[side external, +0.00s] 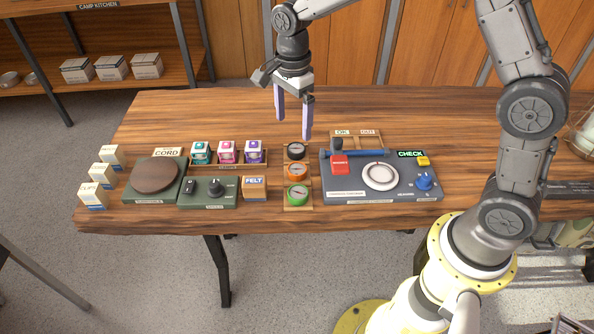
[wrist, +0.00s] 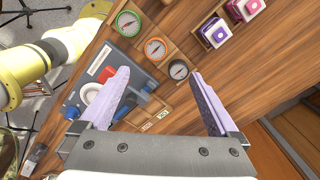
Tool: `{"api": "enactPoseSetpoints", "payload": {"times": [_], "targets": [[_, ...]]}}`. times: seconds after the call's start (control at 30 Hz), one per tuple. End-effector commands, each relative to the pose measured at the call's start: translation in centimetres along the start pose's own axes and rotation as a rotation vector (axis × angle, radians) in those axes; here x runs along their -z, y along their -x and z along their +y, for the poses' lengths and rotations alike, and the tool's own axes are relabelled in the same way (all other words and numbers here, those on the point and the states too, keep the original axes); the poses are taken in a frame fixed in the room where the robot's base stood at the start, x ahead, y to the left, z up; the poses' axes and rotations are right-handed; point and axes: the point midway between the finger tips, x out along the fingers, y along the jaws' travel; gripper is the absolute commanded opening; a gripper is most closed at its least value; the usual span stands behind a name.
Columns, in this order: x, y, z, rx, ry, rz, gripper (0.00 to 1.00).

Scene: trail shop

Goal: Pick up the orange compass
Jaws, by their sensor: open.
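The orange compass (side external: 297,172) lies in the middle of a wooden rack (side external: 298,207), between a black compass (side external: 296,151) and a green compass (side external: 298,195). In the wrist view the orange compass (wrist: 155,49) sits between the green compass (wrist: 128,23) and the black compass (wrist: 178,70). My gripper (side external: 293,120) is open and empty, with its pale purple fingers pointing down above the back part of the table. It is apart from the compasses, in the air beyond the black one. In the wrist view my gripper (wrist: 163,98) has its fingers spread wide.
A grey test panel (side external: 350,190) with a white ring and blue knob stands right of the rack. A felt box (side external: 254,187), a dark green control box (side external: 208,192) and small teal, pink and purple boxes (side external: 228,152) stand to its left. The table's back left is clear.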

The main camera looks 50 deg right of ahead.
Motion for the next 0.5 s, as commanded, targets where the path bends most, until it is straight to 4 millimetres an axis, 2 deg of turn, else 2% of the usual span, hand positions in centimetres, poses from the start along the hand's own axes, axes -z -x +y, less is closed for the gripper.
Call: {"api": "enactPoseSetpoints", "payload": {"times": [0.4,0.5], "targets": [[0.0,-6.9,0.3,-0.009,0.005,0.002,0.97],[-0.1,-8.0,0.2,-0.006,0.005,0.001,0.97]]}}
